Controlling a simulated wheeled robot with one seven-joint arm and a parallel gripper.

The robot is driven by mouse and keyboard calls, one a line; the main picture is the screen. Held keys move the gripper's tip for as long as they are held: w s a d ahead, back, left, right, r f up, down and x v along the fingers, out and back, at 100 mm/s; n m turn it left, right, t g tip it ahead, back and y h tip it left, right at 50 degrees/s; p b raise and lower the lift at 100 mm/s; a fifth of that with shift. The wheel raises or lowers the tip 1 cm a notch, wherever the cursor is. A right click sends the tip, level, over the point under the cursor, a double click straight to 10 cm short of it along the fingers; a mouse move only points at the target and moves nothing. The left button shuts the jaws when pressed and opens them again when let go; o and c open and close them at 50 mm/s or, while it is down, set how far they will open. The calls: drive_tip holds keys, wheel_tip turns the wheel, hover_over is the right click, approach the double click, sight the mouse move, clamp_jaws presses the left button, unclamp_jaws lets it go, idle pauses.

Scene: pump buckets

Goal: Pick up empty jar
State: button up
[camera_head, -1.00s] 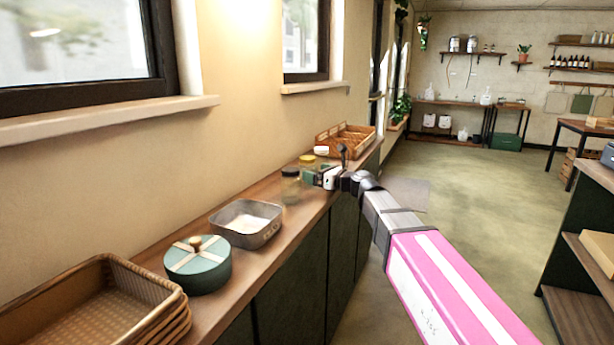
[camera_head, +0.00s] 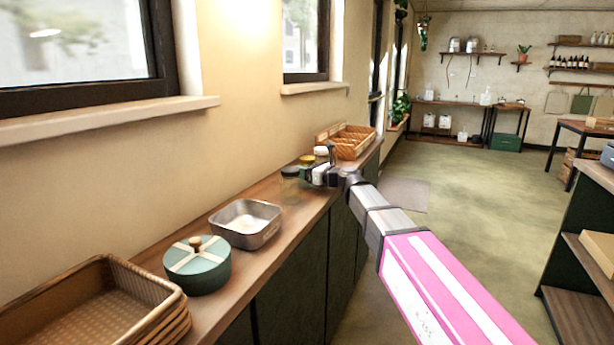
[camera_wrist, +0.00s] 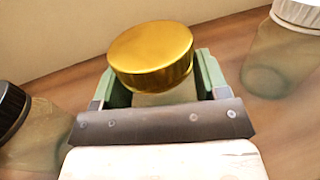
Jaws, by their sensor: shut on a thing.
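A jar with a gold lid (camera_wrist: 152,58) stands between the two green fingers of my gripper (camera_wrist: 158,88), which is shut on it. Its glass body is mostly hidden below the lid. The same gold lid shows in the head view (camera_head: 306,160), above the counter, with my gripper (camera_head: 311,173) at its right. A clear jar with a dark lid (camera_head: 290,184) stands just nearer; it is at the left in the wrist view (camera_wrist: 28,132). A clear jar with a white lid (camera_wrist: 280,55) is on the right in the wrist view. I cannot tell which jars are empty.
The wooden counter (camera_head: 285,222) runs along the wall. Nearer on it are a metal pan (camera_head: 262,235), a round green box (camera_head: 198,272) and stacked wicker trays (camera_head: 150,305). Another wicker tray (camera_head: 352,142) lies beyond the jars. Open floor (camera_head: 465,205) lies to the right.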

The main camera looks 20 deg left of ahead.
wheel_tip(320, 180, up, 11)
wheel_tip(320, 180, up, 6)
drive_tip(key=w+d+f+m+t, duration=0.1)
drive_tip(key=w+d+f, duration=0.1)
drive_tip(key=d+f, duration=1)
drive_tip(key=w+d+f+t, duration=0.1)
drive_tip(key=w+d+f, duration=0.2)
drive_tip(key=d+f, duration=0.9)
drive_tip(key=s+d+f+t, duration=0.1)
drive_tip(key=s+d+f, duration=0.2)
drive_tip(key=d, duration=0.7)
drive_tip(key=s+d+f+m+t+h, duration=0.1)
drive_tip(key=s+d+f, duration=0.3)
drive_tip(key=d, duration=0.6)
drive_tip(key=s+d+f+m+h, duration=0.1)
drive_tip(key=s+d+f, duration=0.2)
drive_tip(key=d, duration=0.7)
drive_tip(key=shift+s+f+t, duration=0.3)
drive_tip(key=shift+f+t, duration=0.1)
drive_tip(key=shift+f, duration=0.35)
